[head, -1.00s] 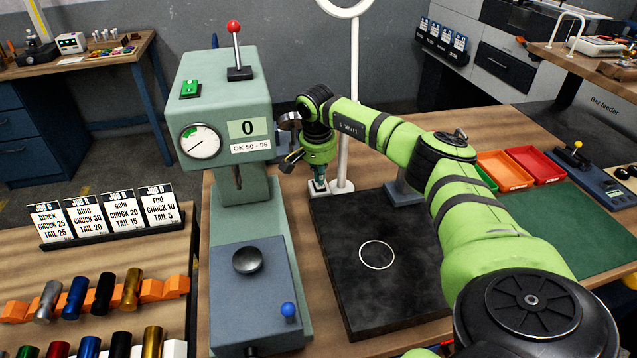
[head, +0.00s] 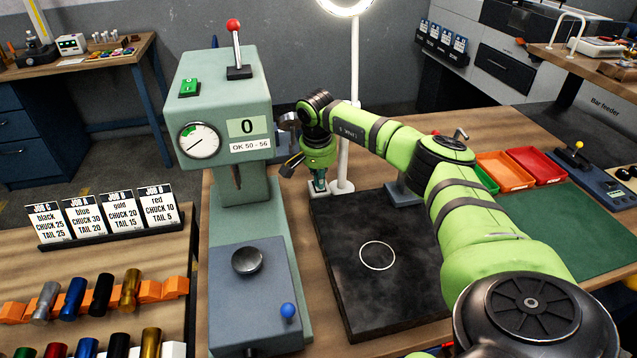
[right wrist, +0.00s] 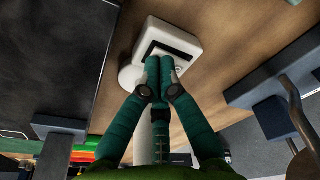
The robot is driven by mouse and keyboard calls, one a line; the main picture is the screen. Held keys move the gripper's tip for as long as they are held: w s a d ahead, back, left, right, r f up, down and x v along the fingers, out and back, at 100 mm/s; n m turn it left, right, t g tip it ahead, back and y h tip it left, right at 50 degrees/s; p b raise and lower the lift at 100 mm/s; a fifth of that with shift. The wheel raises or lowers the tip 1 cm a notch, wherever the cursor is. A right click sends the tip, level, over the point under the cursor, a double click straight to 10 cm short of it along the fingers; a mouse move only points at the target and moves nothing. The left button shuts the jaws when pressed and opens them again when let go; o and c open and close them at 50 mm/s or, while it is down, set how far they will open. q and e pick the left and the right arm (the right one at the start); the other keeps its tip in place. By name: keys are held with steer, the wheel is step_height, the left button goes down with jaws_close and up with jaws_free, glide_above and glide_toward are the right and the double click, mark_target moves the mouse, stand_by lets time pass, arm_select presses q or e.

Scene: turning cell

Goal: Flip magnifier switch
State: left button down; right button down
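The magnifier (head: 344,12) is a white ring lamp at the top edge of the head view, and its ring glows brightly. Its thin white post (head: 355,85) stands behind the stone plate. A small white switch box (right wrist: 190,42) with a dark slot sits beside the post's foot in the right wrist view. My right gripper (right wrist: 159,62) points down at this box, its teal fingers shut together with nothing seen between them. The fingertips are at the slot and hide part of it; I cannot tell whether they touch. My left gripper is not in view.
The green press (head: 232,90) stands left of my right arm. A dark stone plate (head: 385,290) with a white circle lies in front of the post. Orange (head: 503,172) and red (head: 540,165) trays stand to the right by a green mat (head: 565,225).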

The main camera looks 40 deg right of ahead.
steer(key=shift+r+p, duration=2.65)
steer(key=shift+r, duration=0.9)
steer(key=shift+f, duration=0.1)
